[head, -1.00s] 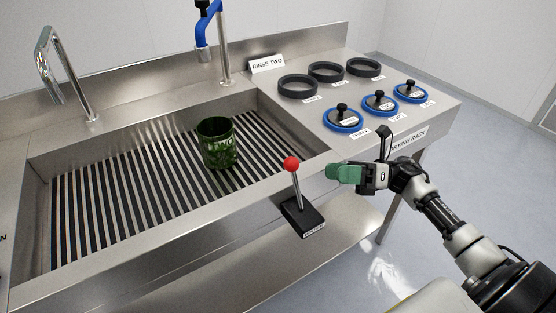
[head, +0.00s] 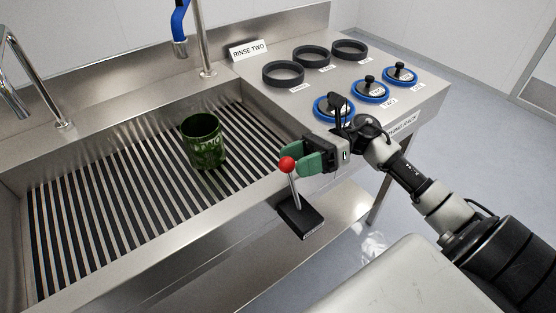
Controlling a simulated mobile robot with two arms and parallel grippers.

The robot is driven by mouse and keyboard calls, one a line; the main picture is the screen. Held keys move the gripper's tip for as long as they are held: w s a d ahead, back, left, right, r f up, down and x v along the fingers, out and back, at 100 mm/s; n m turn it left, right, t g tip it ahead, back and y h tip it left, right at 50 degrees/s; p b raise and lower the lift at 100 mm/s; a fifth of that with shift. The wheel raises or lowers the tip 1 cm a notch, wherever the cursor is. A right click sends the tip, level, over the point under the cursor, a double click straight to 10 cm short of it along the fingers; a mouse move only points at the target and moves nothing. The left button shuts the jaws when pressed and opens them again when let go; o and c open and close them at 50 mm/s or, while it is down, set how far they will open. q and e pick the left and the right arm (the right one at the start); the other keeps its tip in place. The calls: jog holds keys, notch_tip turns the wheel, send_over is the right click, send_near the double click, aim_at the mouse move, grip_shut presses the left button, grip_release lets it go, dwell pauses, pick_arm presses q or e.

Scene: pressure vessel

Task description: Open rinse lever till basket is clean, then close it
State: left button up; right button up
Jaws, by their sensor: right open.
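The rinse lever (head: 294,187) has a red ball knob on a thin metal rod and rises from a black base at the sink's front edge. The rod stands nearly upright, leaning slightly left. My right gripper (head: 296,157) has green fingers and is open right at the red knob, with the fingers just right of and behind it. I cannot tell whether they touch it. The green basket (head: 203,142), with patchy darker marks and pale lettering, stands on the slatted grate in the sink. My left gripper is not in view.
The sink's slatted grate (head: 110,206) fills the left. A blue spray hose (head: 179,28) hangs above the back of the sink beside a metal post. The drying rack at right holds black rings (head: 283,74) and blue-rimmed lids (head: 370,90). A lower shelf lies under the counter.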

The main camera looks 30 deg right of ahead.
jog(key=shift+w+a+p, duration=0.15)
jog(key=shift+a+p, duration=0.1)
jog(key=shift+a, duration=0.85)
jog(key=shift+w+a+p, duration=0.1)
jog(key=shift+a+p, duration=0.1)
jog(key=shift+a, duration=0.9)
jog(key=shift+c, duration=0.3)
grip_shut()
